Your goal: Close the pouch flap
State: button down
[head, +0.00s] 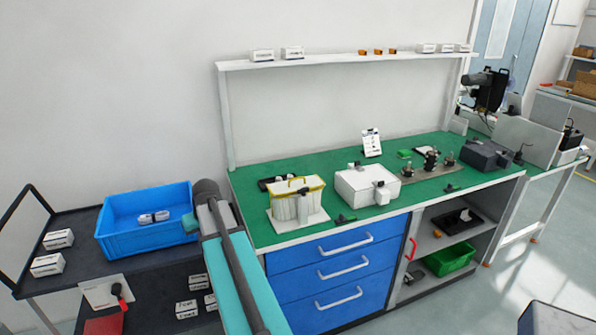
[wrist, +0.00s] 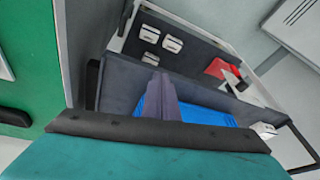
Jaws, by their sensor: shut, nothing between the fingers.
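A pale, upright pouch-like container (head: 297,207) with a yellow rim and a yellow handle-like loop stands on a white board at the left end of the green bench. I take it for the pouch; at this size I cannot tell how its flap lies. It is not recognisable in the wrist view. My gripper (wrist: 162,84) shows in the wrist view as narrow grey fingers, shut and empty, above the dark shelf unit and blue bin. In the head view my arm rises left of the bench, well apart from the pouch; the fingertips cannot be made out there.
A blue bin (head: 148,228) with small white items sits on the dark side table at left, close to my arm. A white box (head: 366,186) stands right of the pouch. Blue drawers (head: 331,277) lie below. Bare green bench top shows around the white board.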

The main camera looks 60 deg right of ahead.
jog(key=s+d+r+m+h, duration=0.1)
jog(key=s+d+r, duration=0.5)
jog(key=d+r, duration=0.2)
jog(key=s+d+r+m+t+h, duration=0.1)
jog(key=s+d+r, duration=0.5)
jog(key=d+r, duration=0.3)
jog(key=s+d+r+m+t+h, duration=0.1)
jog(key=s+d+r, duration=0.5)
jog(key=d, duration=0.9)
notch_tip(320, 180, up, 3)
jog(key=shift+s+r+h, duration=0.1)
jog(key=shift+s+h, duration=0.2)
jog(key=shift+h, duration=0.1)
jog(key=shift+d, duration=0.1)
jog(key=p, duration=0.5)
send_over(298, 186)
jog(key=shift+f, duration=5.6)
jog(key=shift+f, duration=0.1)
